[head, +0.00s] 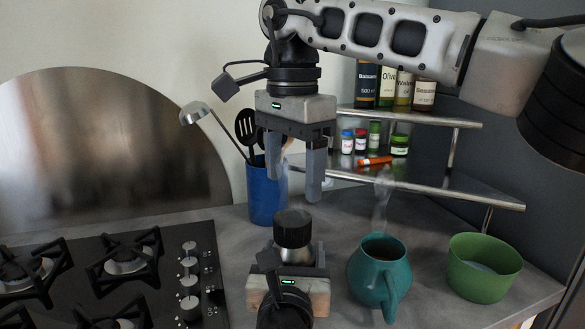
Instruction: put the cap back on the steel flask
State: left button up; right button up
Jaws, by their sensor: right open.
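The steel flask (296,254) stands upright on the counter near the middle of the view, its lower part hidden behind my left gripper. A black cap (293,228) sits on top of the flask; I cannot tell whether it is screwed tight. My left gripper (290,274) is at the near side of the flask, low down.
A steaming teal mug (368,277) stands just right of the flask, and a green bowl (482,268) is farther right. A blue utensil holder (265,195) stands behind. A black gas hob (110,275) is at left. Metal shelves (415,185) with bottles and jars are at the back.

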aim_at(293, 217)
jog(key=shift+n, duration=0.4)
jog(key=shift+f, duration=4)
